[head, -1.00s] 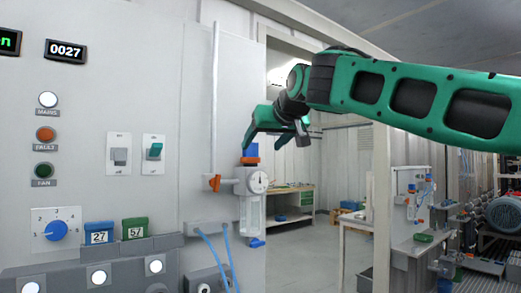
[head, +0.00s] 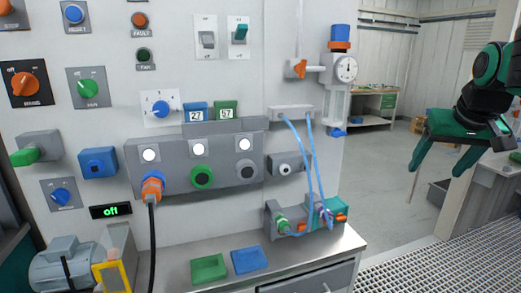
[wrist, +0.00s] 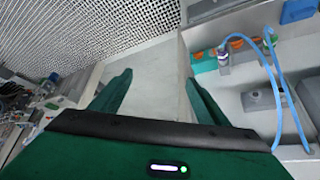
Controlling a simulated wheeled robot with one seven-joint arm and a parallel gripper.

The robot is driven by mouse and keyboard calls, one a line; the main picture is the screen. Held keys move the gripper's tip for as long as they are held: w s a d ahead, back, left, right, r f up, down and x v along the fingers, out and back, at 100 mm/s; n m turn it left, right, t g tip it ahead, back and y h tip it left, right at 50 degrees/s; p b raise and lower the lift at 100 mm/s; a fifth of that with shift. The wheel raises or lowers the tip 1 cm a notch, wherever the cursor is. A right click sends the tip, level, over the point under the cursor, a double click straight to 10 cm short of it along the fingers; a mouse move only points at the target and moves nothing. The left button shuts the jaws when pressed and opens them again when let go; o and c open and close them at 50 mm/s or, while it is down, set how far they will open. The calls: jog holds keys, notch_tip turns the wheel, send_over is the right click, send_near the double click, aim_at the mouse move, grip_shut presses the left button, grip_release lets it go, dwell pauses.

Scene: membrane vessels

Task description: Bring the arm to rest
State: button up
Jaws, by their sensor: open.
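My gripper (head: 440,168) is at the right of the head view, green with two fingers spread apart and pointing down. It is open, with nothing between the fingers. It hangs in free air to the right of the control panel (head: 232,75), apart from it. In the wrist view my gripper (wrist: 150,95) shows both fingers apart over bare pale floor.
A grey cabinet (head: 180,262) under the panel bears a green tray (head: 208,269), a blue tray (head: 249,260) and a small hose block (head: 272,222). Blue hoses (head: 311,170) loop down from the panel. A gauge vessel (head: 345,68) stands at the panel's right edge. Metal grating (head: 440,262) covers the floor at right.

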jog(key=s+f+m+g+y, duration=0.1)
jog(key=s+f+g, duration=0.2)
jog(key=s+f, duration=0.7)
jog(key=s+f+m+g+y, duration=0.1)
jog(key=s+f+m+g, duration=0.1)
jog(key=s+f, duration=0.8)
jog(key=s+g, duration=0.1)
jog(key=s, duration=0.3)
jog(key=shift+s+d, duration=0.25)
jog(key=shift+s, duration=0.05)
jog(key=shift+w+f, duration=0.2)
jog(key=shift+w, duration=0.45)
